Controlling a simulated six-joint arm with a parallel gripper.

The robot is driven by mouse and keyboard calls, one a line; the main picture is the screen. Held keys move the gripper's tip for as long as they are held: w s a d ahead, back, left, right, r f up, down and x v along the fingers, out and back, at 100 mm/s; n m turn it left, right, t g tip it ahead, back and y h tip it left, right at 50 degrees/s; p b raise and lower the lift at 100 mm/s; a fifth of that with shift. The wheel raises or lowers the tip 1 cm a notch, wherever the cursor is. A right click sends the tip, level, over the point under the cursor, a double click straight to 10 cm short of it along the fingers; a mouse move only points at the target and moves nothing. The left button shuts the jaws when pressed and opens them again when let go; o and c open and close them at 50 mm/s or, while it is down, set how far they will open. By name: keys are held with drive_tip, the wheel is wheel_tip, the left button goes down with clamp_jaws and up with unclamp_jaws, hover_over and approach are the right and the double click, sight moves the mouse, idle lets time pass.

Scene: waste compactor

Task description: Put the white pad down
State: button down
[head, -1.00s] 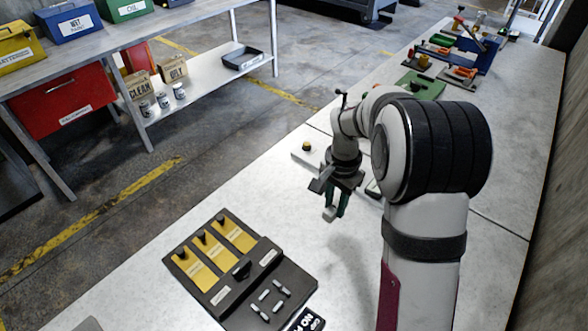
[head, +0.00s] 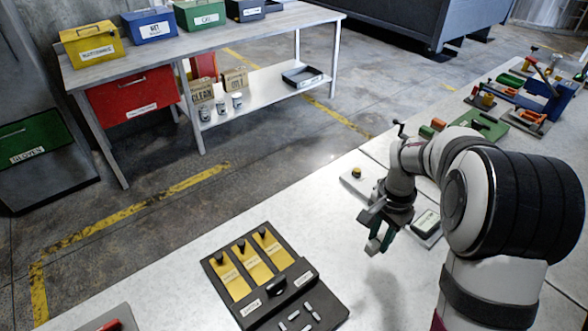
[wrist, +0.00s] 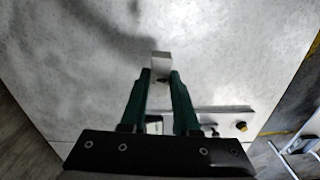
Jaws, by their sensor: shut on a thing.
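The white pad (wrist: 160,67) is a small pale block between my fingertips in the wrist view. In the head view the white pad (head: 373,246) shows as a small light piece at the lower end of the fingers. My gripper (head: 381,238) has dark green fingers and points down over the light bench (head: 200,270). It is shut on the pad. In the wrist view my gripper (wrist: 160,80) has a finger on each side of the pad, with bare bench surface beyond. I cannot tell exactly how high the pad is above the bench.
A dark panel with yellow strips (head: 272,285) lies left of my gripper. A dark-framed device (head: 427,224) lies to the right.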

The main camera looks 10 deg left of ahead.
drive_tip(key=s+a+r+n, duration=0.1)
drive_tip(key=s+a+r, duration=0.1)
drive_tip(key=s, duration=0.6)
drive_tip(key=s+a+r, duration=0.1)
drive_tip(key=s+a, duration=0.1)
drive_tip(key=s, duration=0.6)
drive_tip(key=a+f, duration=0.2)
drive_tip(key=a, duration=0.1)
drive_tip(key=a+f, duration=0.2)
drive_tip(key=a, duration=0.2)
drive_tip(key=a+f, duration=0.2)
drive_tip(key=a, duration=0.2)
drive_tip(key=shift+w+f, duration=0.35)
drive_tip(key=shift+a+f, duration=0.2)
drive_tip(key=shift+f, duration=1.95)
drive_tip(key=shift+f, duration=0.1)
drive_tip(key=c, duration=0.7)
unclamp_jaws()
drive_tip(key=shift+o, duration=0.2)
